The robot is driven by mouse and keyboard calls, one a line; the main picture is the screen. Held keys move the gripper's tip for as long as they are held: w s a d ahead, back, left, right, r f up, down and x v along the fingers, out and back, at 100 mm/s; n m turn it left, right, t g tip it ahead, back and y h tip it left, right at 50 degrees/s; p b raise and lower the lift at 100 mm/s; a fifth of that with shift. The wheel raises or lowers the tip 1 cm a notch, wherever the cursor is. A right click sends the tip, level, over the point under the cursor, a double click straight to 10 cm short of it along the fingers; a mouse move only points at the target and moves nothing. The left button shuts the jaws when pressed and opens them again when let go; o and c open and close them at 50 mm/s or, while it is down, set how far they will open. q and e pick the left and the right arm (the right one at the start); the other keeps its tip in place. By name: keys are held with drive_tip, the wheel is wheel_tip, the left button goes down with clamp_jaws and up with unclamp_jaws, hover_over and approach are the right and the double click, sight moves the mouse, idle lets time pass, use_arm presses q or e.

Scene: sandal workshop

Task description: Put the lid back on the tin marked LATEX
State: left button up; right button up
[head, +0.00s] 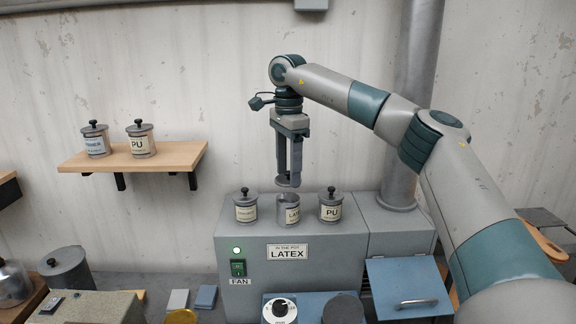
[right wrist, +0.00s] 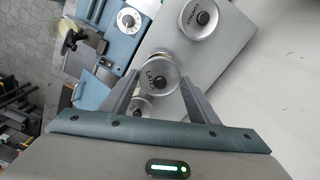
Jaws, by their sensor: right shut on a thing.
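The tin marked LATEX (head: 288,212) stands without its lid on the grey fan cabinet, between two lidded tins. My right gripper (head: 289,178) points straight down above it, shut on the grey lid (head: 288,184). The lid hangs roughly level just above the tin's open mouth, with a small gap visible between them. In the right wrist view the lid (right wrist: 159,76) sits between the fingertips, lettering on its top, and hides most of the tin below. My left gripper is in neither view.
The cabinet (head: 322,268) carries a LATEX sign and a green FAN switch. A vertical duct (head: 408,110) rises at right. A wall shelf (head: 130,160) holds two lidded tins.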

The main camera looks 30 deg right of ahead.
drive_tip(key=shift+f+b, duration=0.65)
drive_tip(key=shift+f, duration=0.3)
drive_tip(key=shift+f+b, duration=0.45)
drive_tip(key=shift+f, duration=0.7)
drive_tip(key=shift+p, duration=0.45)
drive_tip(key=shift+f+p, duration=0.15)
drive_tip(key=shift+p, duration=0.15)
idle(1.5)
idle(0.3)
drive_tip(key=o, duration=1.6)
drive_tip(key=shift+c, duration=0.2)
